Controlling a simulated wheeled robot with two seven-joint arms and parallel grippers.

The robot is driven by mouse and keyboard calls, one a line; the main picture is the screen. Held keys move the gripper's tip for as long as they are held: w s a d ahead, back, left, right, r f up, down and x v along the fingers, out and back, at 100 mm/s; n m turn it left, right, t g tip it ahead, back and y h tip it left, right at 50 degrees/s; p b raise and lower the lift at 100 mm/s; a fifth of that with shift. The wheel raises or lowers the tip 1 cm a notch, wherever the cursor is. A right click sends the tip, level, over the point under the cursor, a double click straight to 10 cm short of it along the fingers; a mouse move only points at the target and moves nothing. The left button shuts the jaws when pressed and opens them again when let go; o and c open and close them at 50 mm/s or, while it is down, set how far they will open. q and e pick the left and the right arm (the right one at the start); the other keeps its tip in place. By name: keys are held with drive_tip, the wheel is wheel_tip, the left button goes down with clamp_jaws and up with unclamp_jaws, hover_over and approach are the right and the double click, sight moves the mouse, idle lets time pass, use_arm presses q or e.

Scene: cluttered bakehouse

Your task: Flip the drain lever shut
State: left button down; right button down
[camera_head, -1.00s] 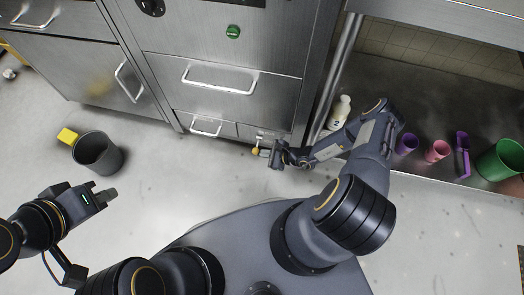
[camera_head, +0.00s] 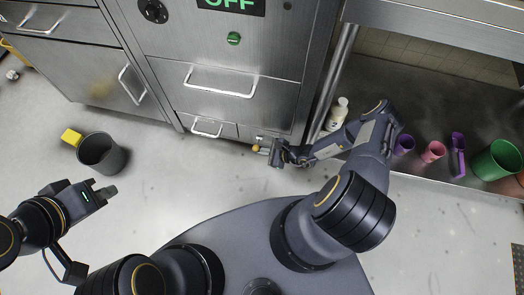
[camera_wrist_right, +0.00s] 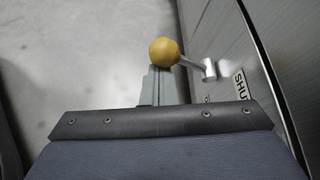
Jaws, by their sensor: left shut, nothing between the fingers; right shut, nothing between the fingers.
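The drain lever shows in the right wrist view as a yellow ball knob (camera_wrist_right: 164,52) on a short metal rod (camera_wrist_right: 190,64), which joins a pivot on the steel front. In the head view the yellow knob (camera_head: 256,148) is low on the cabinet, by my right gripper (camera_head: 266,151). The right gripper is shut and empty; its fingers (camera_wrist_right: 160,84) are right at the knob, and I cannot tell whether they touch it. A label reading "SHU" (camera_wrist_right: 242,84), partly cut off, is beside the pivot. My left gripper (camera_head: 107,192) is shut and empty over the floor at left.
A white bottle (camera_head: 338,113), purple and pink cups (camera_head: 433,152) and a green bucket (camera_head: 497,160) are at right, under the steel table (camera_head: 440,22). Floor before the cabinet is clear.

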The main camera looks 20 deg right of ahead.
drive_tip(key=shift+r, duration=0.1)
drive_tip(key=p+v, duration=0.2)
drive_tip(key=v, duration=0.5)
drive_tip(key=shift+s+d, duration=0.25)
drive_tip(key=shift+r, duration=0.1)
idle(0.3)
